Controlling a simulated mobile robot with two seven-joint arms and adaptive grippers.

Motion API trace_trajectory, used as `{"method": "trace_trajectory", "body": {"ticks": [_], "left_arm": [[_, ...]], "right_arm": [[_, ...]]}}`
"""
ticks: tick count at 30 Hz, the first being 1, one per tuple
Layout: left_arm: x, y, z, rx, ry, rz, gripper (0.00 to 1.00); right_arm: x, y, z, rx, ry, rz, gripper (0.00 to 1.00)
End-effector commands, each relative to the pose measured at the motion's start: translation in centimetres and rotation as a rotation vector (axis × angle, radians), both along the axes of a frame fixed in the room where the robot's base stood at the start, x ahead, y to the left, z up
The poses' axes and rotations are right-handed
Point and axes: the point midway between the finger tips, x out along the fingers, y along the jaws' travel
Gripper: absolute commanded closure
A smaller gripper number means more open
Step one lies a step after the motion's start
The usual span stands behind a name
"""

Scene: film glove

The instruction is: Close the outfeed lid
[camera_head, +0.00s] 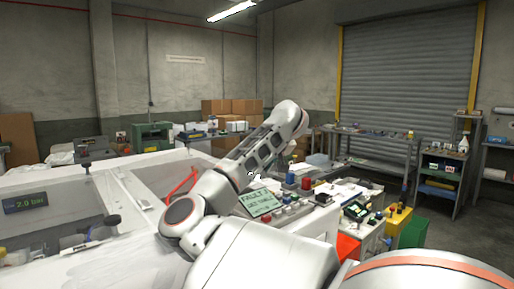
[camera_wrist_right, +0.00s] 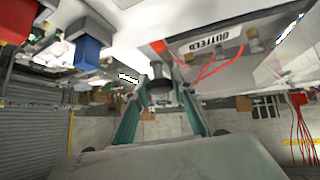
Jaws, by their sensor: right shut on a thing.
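In the right wrist view, which looks upside down, an OUTFEED label (camera_wrist_right: 205,42) is on a pale machine face. My right gripper (camera_wrist_right: 160,83) has its teal fingers on either side of a dark round knob (camera_wrist_right: 159,88) and is shut on it. The knob is below and left of the label; I cannot tell how far the lid is open. In the head view, my right arm hides its own gripper and part of the white machine (camera_head: 130,207). A recessed bay (camera_head: 150,178) with red tubing (camera_head: 181,184) shows behind the arm. My left gripper is not in view.
A control panel with a fault screen (camera_head: 261,202) and several buttons sits close to the right of my forearm. A pressure display (camera_head: 25,203) is at the far left. Benches and cardboard boxes (camera_head: 232,107) stand farther back. Open floor lies at the right.

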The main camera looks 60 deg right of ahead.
Motion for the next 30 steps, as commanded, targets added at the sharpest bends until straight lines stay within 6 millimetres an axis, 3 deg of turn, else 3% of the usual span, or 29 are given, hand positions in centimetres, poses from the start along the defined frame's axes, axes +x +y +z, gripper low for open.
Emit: {"method": "trace_trajectory", "body": {"ticks": [3,9,23,24,26,30], "left_arm": [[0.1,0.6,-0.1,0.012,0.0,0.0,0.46],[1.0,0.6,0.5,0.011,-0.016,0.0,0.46],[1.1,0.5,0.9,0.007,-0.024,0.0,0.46],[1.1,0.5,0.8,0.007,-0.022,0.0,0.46],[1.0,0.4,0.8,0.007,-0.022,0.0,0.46],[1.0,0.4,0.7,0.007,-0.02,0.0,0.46]], "right_arm": [[-0.2,-0.4,-2.0,0.053,-0.01,-0.003,1.0],[-0.3,-0.6,-3.7,0.1,-0.021,-0.002,1.0],[-0.4,-0.5,-4.7,0.119,-0.015,-0.002,1.0],[-0.4,-0.5,-4.8,0.12,-0.014,-0.002,0.73],[-0.4,-0.5,-4.8,0.12,-0.014,-0.002,0.58],[-0.3,-0.5,-4.6,0.117,-0.018,-0.001,0.58]]}}
